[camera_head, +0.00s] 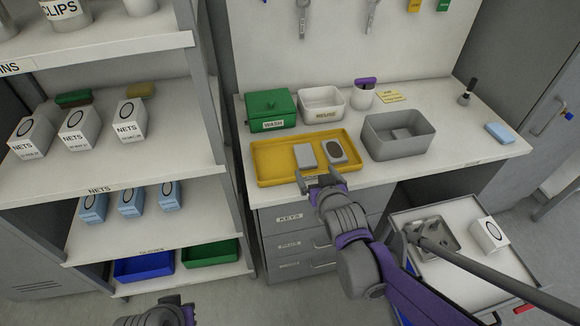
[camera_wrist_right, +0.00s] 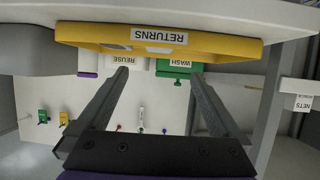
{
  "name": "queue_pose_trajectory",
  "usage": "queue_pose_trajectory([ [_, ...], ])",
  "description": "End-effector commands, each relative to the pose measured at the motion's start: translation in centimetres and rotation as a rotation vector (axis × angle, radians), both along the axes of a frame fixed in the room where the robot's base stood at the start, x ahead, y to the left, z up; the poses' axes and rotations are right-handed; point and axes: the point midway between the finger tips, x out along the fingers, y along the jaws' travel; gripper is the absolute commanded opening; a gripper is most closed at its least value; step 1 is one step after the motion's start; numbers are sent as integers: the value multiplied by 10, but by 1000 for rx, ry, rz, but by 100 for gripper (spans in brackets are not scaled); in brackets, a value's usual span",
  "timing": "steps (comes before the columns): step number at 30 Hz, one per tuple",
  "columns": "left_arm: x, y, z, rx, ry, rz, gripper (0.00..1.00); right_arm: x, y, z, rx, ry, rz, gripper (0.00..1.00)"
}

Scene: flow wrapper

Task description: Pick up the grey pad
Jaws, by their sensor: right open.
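A plain light grey pad (camera_head: 305,155) lies in the yellow tray (camera_head: 268,176) on the worktop. Beside it, on its right, lies a grey piece with a dark oval (camera_head: 337,151) on top. My right gripper (camera_head: 320,180) is open and empty at the tray's front edge, just in front of the plain pad. In the right wrist view its two fingers (camera_wrist_right: 158,76) stand wide apart, with the tray's RETURNS-labelled front (camera_wrist_right: 225,45) beyond them, upside down. The pad cannot be made out clearly there. My left gripper's fingers are not visible.
Behind the tray stand a green WASH box (camera_head: 272,109) and a white REUSE bin (camera_head: 322,103). A grey bin (camera_head: 399,149) with a grey block inside stands right of the tray. A shelf unit (camera_head: 150,160) is at left; a cart (camera_head: 465,262) is at lower right.

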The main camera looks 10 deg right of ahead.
Motion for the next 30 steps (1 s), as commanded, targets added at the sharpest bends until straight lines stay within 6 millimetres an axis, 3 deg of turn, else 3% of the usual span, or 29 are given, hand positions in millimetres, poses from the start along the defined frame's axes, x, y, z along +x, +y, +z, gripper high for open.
queue_pose_trajectory([
  [12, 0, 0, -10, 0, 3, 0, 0, 47, 1, -19, 1, -22, 3, 100],
  [20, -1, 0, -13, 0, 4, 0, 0, 65, -1, -29, 2, -21, 2, 100],
  [30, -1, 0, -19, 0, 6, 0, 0, 102, -4, -49, 1, -21, 3, 100],
])
